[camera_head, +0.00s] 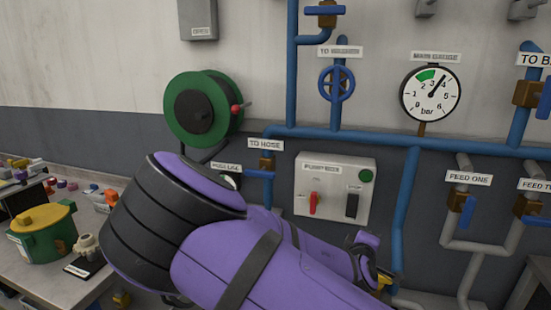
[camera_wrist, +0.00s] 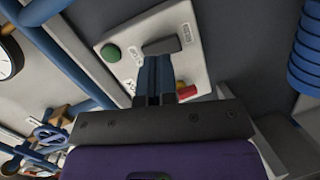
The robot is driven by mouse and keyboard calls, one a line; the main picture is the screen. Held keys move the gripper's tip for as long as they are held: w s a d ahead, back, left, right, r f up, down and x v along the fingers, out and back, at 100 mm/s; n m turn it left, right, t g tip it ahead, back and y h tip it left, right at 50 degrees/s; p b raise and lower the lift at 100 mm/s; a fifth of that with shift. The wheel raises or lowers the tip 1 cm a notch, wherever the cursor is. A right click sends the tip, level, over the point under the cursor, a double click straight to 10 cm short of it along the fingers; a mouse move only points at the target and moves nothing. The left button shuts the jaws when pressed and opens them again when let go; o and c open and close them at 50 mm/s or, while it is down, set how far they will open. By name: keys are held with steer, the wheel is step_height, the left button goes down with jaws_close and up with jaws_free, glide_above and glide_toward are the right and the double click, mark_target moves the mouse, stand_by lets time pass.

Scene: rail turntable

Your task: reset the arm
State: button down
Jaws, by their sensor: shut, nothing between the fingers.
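My purple and black arm (camera_head: 265,265) is folded across the lower middle of the head view, in front of the wall panels. The fingertips of my gripper cannot be made out there. In the wrist view the two fingers of my gripper (camera_wrist: 159,72) are shut together with nothing between them. They point toward the white pump box (camera_wrist: 118,74), over its lower part in that tilted view, near the black switch (camera_wrist: 162,46) and the red switch (camera_wrist: 187,92). Whether the fingertips touch the box cannot be told.
The pump box (camera_head: 340,178), main gauge (camera_head: 430,93), handwheel (camera_head: 337,84) and blue pipes line the wall. A green hose reel (camera_head: 180,95) hangs left. Feed valves (camera_head: 462,200) are at right. A bench (camera_head: 40,272) with a green pot (camera_head: 42,240) stands at lower left.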

steer(key=s+d+f+m+g+y, duration=0.2)
steer(key=s+f+m+g+y, duration=0.15)
steer(key=m+g, duration=0.3)
steer(key=s+a+r+m+g+y, duration=0.1)
steer(key=s+r+y, duration=0.25)
steer(key=r, duration=0.55)
steer(key=s+a+r+m+g+y, duration=0.1)
steer(key=s+r+m+g+y, duration=0.1)
steer(key=s+r, duration=0.45)
steer(key=s+d+r, duration=0.2)
steer(key=s+r, duration=0.5)
steer(key=s, duration=0.1)
steer(key=s+d+r+h, duration=0.1)
steer(key=s+d+r, duration=0.1)
steer(key=s+r, duration=0.5)
steer(key=shift+s+d+r+m, duration=0.35)
steer(key=shift+s+r, duration=0.05)
steer(key=shift+r, duration=0.1)
